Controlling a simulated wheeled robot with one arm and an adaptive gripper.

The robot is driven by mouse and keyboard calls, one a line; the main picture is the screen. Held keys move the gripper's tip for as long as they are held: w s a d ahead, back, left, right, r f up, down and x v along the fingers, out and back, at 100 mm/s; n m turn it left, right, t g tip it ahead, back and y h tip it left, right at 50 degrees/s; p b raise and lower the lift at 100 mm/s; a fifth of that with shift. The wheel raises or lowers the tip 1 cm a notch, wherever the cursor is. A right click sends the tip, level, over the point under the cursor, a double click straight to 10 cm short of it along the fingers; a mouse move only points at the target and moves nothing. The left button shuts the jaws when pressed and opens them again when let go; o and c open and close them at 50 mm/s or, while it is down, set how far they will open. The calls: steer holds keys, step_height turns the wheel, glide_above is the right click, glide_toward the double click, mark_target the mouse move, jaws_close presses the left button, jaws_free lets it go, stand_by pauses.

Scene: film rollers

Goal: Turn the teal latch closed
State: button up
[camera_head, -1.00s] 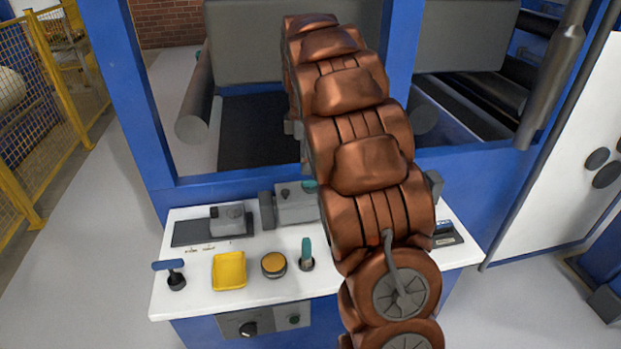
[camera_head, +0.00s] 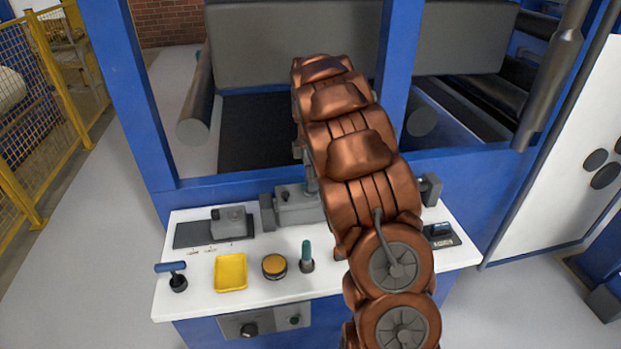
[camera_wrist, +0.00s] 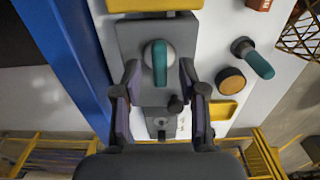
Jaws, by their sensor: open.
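The teal latch (camera_wrist: 160,64) is a short bar on a round silver base on top of a grey box (camera_wrist: 135,40). In the wrist view it lies along the picture's vertical. My gripper (camera_wrist: 163,97) is open and empty above the box, its fingers apart on either side of the box's middle. The latch shows just beyond the fingertips, between their lines; I cannot tell the height gap. In the head view the grey box (camera_head: 297,208) is partly behind my arm, and the latch and fingers are hidden or unclear.
A teal-handled upright lever (camera_head: 306,256), an orange round button (camera_head: 274,266), a yellow tray (camera_head: 230,272) and a blue T-handle (camera_head: 172,272) stand on the white panel (camera_head: 205,293). Blue frame posts rise behind.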

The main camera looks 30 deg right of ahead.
steer(key=shift+f, duration=0.45)
jaws_close()
